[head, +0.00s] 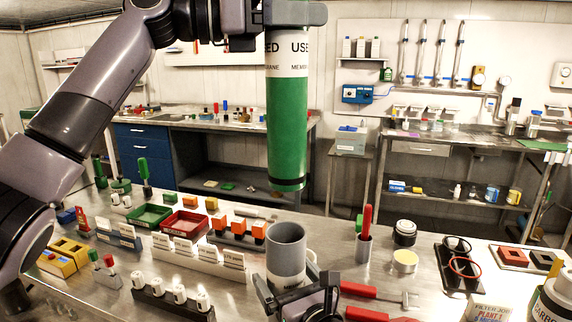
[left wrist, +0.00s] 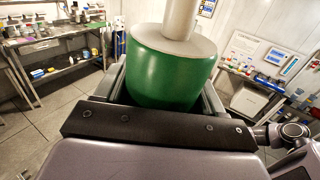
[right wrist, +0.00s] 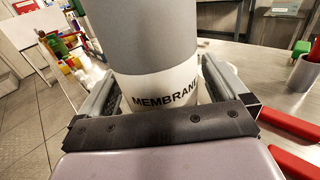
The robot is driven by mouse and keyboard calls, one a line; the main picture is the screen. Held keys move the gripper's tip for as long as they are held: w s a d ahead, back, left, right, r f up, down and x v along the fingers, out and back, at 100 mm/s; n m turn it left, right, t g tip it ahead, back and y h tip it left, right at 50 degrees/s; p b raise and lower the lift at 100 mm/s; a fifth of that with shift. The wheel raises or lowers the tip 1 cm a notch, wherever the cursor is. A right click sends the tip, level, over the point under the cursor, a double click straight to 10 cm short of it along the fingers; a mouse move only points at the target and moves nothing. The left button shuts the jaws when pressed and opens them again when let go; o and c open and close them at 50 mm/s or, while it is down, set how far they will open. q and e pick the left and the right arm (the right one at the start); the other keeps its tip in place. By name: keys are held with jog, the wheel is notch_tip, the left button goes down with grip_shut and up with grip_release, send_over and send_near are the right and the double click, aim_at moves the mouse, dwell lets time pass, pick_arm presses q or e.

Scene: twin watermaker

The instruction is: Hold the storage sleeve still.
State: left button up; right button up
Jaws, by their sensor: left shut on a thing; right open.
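The storage sleeve (head: 287,247) is a grey, open-topped upright tube on the steel bench. Its white label reading MEMBRANE (right wrist: 165,92) shows in the right wrist view. My right gripper (head: 296,300) is low at the sleeve, its open fingers on either side of it; I cannot tell whether they touch it. My left gripper (head: 290,14) is shut on the upper part of a green membrane cylinder (head: 287,125) with a white label, hanging nearly upright above the sleeve. The cylinder's green end and pale stem also show in the left wrist view (left wrist: 170,75).
Label holders (head: 198,253) and white fittings (head: 172,291) stand left of the sleeve. A cup with a red-handled tool (head: 364,247) and red-handled tools lying flat (head: 372,291) are to its right. A black tray with rings (head: 459,266) is farther right.

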jog(key=shift+w, duration=0.1)
jog(key=c, duration=1.2)
jog(key=o, duration=1.2)
jog(key=c, duration=1.2)
